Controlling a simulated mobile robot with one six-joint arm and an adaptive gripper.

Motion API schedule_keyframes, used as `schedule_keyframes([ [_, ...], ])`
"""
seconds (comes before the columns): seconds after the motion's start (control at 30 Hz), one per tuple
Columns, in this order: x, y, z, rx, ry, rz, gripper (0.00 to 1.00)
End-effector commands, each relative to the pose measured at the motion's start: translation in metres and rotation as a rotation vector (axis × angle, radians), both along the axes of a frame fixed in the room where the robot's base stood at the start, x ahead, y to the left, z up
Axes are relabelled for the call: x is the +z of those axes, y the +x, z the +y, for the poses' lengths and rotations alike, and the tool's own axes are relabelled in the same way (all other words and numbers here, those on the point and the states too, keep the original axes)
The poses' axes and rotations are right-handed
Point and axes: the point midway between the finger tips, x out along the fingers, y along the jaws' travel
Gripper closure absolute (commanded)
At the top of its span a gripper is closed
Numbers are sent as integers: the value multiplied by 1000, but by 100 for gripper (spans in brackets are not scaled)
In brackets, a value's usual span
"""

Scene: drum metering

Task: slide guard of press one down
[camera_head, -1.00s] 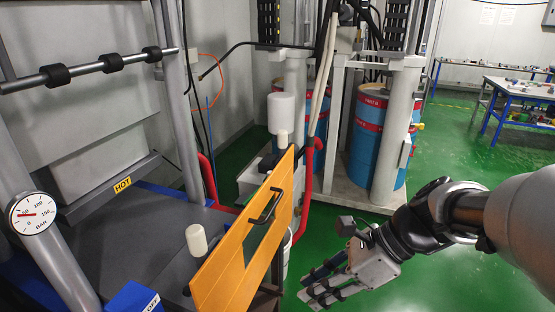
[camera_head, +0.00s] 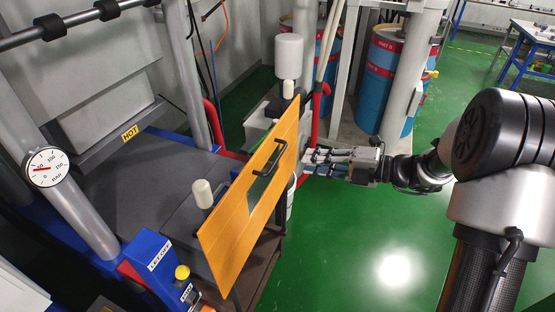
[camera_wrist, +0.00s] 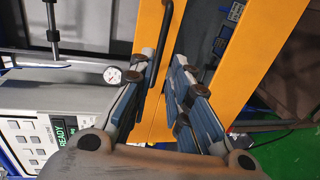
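The guard is an orange panel (camera_head: 232,228) with a window and a black bar handle (camera_head: 269,158). It stands upright and slightly slanted in front of the grey press table. My gripper (camera_head: 308,160) is to the right of the guard, at about the handle's height in the picture, with its fingers pointing at it. In the wrist view my gripper (camera_wrist: 164,62) is open, with an empty gap between the fingers. I see no contact with the handle.
The press has a HOT label (camera_head: 130,133), a pressure gauge (camera_head: 47,167) and a blue control box (camera_head: 155,258) at the lower left. A red pipe (camera_head: 316,112) and blue drums (camera_head: 376,80) stand behind. Green floor (camera_head: 350,240) is free on the right.

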Motion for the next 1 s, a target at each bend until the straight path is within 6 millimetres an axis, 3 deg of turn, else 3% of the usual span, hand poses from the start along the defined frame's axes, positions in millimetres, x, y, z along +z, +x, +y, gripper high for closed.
schedule_keyframes([
  [0.3,-16,23,65,5,-1,-2,83],
  [0.5,-21,32,89,2,-1,-1,83],
  [0.93,-21,35,97,0,-1,-2,83],
  [1.0,-21,35,97,0,-1,-2,88],
])
